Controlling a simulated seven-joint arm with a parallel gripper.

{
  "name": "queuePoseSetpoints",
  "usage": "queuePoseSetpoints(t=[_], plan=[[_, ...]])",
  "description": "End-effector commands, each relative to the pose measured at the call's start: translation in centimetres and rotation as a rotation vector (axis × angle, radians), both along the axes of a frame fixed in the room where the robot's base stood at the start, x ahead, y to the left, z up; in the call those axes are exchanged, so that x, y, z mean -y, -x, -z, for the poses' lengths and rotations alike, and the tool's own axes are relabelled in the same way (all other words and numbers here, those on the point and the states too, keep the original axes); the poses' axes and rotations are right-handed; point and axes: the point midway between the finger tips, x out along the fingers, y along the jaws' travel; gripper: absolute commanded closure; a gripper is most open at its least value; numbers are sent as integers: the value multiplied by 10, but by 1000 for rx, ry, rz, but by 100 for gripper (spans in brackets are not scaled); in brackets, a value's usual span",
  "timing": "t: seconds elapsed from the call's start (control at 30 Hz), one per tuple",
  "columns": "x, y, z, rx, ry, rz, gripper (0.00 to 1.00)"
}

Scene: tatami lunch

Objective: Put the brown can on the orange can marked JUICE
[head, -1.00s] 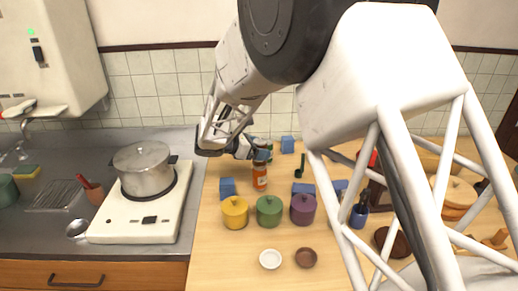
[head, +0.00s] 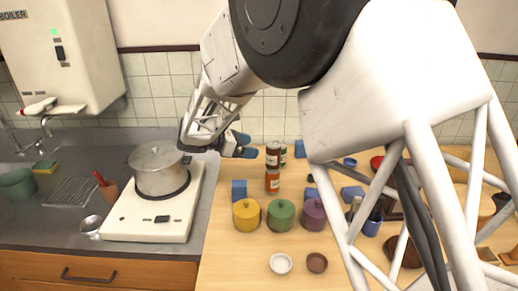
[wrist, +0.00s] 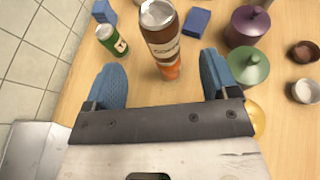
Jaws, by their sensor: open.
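The brown can (head: 273,153) stands upright on top of the orange can (head: 272,182) on the wooden table. In the wrist view the brown can (wrist: 162,42) shows its silver top, with part of the orange can (wrist: 171,71) under it. The JUICE marking is too small or hidden to read. My gripper (head: 246,146) is open and empty, just left of the brown can in the head view. In the wrist view its blue fingers (wrist: 162,64) are spread wide, with the stack beyond them and apart from them.
A green can (wrist: 112,40) stands near the stack. Yellow (head: 246,215), green (head: 281,216) and purple (head: 314,214) lidded pots stand in front. Blue blocks (head: 239,190) lie around. A hob with a steel pot (head: 158,168) is at left.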

Motion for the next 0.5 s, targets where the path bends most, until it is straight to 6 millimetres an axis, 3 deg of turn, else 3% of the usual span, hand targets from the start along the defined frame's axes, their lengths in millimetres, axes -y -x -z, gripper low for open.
queuePoseSetpoints(t=[0.2, 0.5], plan=[[-18, 5, -8, 1, 0, -2, 20], [-22, 7, -10, 0, 0, -1, 20]])
